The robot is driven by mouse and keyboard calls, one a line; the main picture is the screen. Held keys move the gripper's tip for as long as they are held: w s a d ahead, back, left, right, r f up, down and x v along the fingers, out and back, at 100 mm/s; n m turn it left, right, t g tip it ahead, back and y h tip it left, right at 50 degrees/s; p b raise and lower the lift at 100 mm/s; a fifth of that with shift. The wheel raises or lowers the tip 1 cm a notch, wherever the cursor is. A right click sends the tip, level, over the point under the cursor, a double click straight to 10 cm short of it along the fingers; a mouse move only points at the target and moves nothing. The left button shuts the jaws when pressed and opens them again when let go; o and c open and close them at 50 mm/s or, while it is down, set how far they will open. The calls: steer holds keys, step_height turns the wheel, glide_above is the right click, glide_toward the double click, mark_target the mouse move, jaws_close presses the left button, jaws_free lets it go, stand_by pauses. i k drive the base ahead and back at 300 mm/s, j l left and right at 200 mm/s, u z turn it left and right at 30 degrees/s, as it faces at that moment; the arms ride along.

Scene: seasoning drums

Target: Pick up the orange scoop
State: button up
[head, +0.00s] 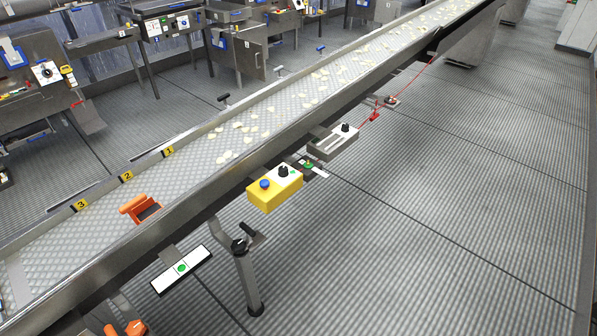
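An orange object with a dark grey part, which looks like the orange scoop (140,207), is at the near side rail of the conveyor, left of the picture's middle. Part of it is hidden by the rail, and I cannot tell whether it rests on the belt or hangs on the rail. More orange parts (126,328) show at the bottom left edge, cut off by the frame; I cannot tell what they belong to. My gripper is not in view.
The long conveyor (190,165) runs from lower left to upper right, carrying pale chips (237,125). A yellow control box (274,190), grey box (333,140) and white panel (182,269) stick out along its near side. A support post (247,275) stands below. The floor at right is clear.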

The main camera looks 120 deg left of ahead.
mark_target(140, 208)
steer(key=u, duration=4.85)
steer(key=i+l+u, duration=0.2)
steer(key=i, duration=0.4)
steer(key=i+l+u, duration=0.2)
steer(key=i+l, duration=0.25)
steer(key=i+l+u, duration=0.2)
steer(key=i+l, duration=0.25)
steer(key=i, duration=0.2)
